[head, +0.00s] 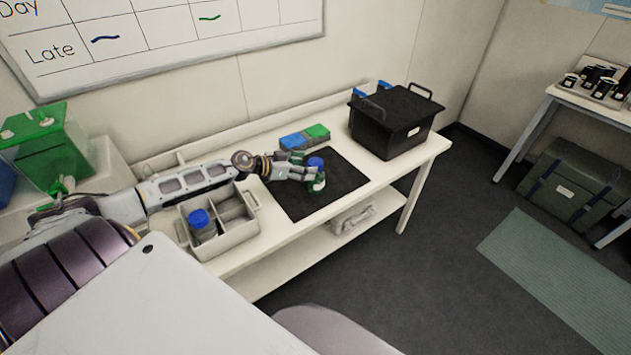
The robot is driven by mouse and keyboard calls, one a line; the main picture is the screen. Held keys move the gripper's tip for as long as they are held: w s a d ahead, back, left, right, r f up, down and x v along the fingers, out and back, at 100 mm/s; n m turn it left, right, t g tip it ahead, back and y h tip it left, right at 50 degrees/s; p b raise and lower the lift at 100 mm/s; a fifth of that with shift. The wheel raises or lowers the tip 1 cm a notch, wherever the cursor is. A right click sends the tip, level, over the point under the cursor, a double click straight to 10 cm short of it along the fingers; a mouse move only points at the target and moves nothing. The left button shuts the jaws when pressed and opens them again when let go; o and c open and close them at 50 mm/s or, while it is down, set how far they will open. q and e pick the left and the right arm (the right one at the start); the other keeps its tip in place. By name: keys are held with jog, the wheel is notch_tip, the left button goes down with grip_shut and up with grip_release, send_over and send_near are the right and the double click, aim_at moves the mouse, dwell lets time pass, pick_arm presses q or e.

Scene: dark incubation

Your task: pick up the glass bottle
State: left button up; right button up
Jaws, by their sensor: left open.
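A small glass bottle (317,184) with a blue cap and a green and white body stands on the black mat (339,200) on the white bench. My left gripper (310,170) reaches in from the left, open, with its fingers at the bottle. The fingers partly cover the bottle's left side. I cannot tell whether they touch it. Another blue-capped bottle (202,226) stands in a compartment of the grey divided caddy (225,246). My right gripper is not in view.
A black lidded box (383,142) with handles stands at the bench's right end (437,146). Blue and green boxes (304,137) lie behind the mat. A green container (45,145) is at the far left. The floor (418,262) in front of the bench is clear.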

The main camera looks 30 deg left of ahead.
aim_at(316, 177)
pick_arm(q)
jog(key=shift+w, duration=0.1)
jog(key=shift+x, duration=1.3)
jog(key=shift+w+d+f, duration=0.2)
jog(key=shift+w+f, duration=0.2)
jog(key=shift+w, duration=0.1)
jog(key=shift+w+d+f, duration=0.15)
jog(key=shift+w+f, duration=0.2)
jog(key=shift+w, duration=0.1)
grip_shut()
